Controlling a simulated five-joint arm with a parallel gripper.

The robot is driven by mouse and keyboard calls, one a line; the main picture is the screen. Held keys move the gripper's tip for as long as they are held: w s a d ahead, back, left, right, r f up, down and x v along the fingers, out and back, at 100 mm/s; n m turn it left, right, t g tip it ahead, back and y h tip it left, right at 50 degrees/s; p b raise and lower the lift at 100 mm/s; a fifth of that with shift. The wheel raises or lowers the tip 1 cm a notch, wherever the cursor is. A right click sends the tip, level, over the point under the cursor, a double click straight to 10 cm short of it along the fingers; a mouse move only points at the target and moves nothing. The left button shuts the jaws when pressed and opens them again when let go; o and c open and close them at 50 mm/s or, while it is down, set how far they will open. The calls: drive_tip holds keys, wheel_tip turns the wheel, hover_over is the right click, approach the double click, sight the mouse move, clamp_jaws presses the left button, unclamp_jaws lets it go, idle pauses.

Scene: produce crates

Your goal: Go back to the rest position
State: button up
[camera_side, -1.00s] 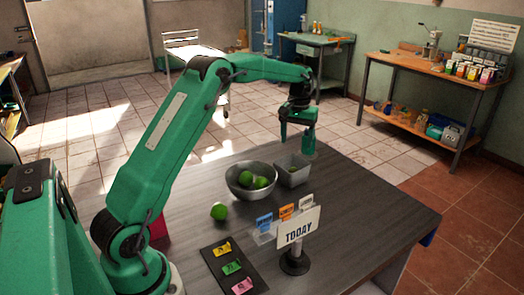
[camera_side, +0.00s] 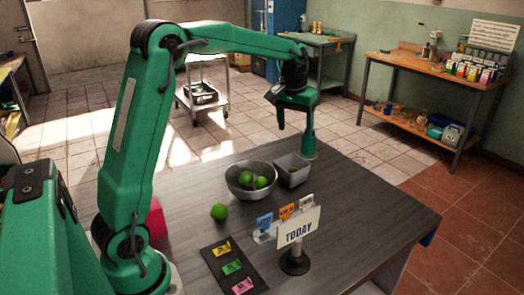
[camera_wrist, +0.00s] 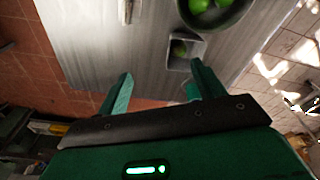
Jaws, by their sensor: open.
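My green gripper (camera_side: 295,132) hangs above the far edge of the table, just beyond and above the small grey bin (camera_side: 291,177). In the wrist view, its fingers (camera_wrist: 162,74) are apart with nothing between them. The arm's upper link stands almost upright, and its forearm reaches out to the right. A metal bowl (camera_side: 236,190) beside the bin holds green limes (camera_side: 261,182). One loose lime (camera_side: 218,211) lies on the table in front of the bowl.
The dark table (camera_side: 372,205) is clear at its right side. A TODAY sign (camera_side: 299,232), small coloured tags (camera_side: 286,211) and a dark strip with coloured cards (camera_side: 232,266) stand or lie near the front. A red block (camera_side: 154,217) is beside my arm.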

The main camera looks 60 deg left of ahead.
drive_tip(key=s+d+m+t, duration=0.1)
drive_tip(key=s+d, duration=0.3)
drive_tip(key=s, duration=0.4)
drive_tip(key=s+d+m+t, duration=0.1)
drive_tip(key=s+d+m, duration=0.1)
drive_tip(key=s, duration=0.7)
drive_tip(key=s+d+r+m+t, duration=0.1)
drive_tip(key=s+d+m+t, duration=0.1)
drive_tip(key=s+d, duration=0.3)
drive_tip(key=s, duration=0.4)
drive_tip(key=shift+s+d, duration=0.25)
drive_tip(key=shift+d, duration=0.1)
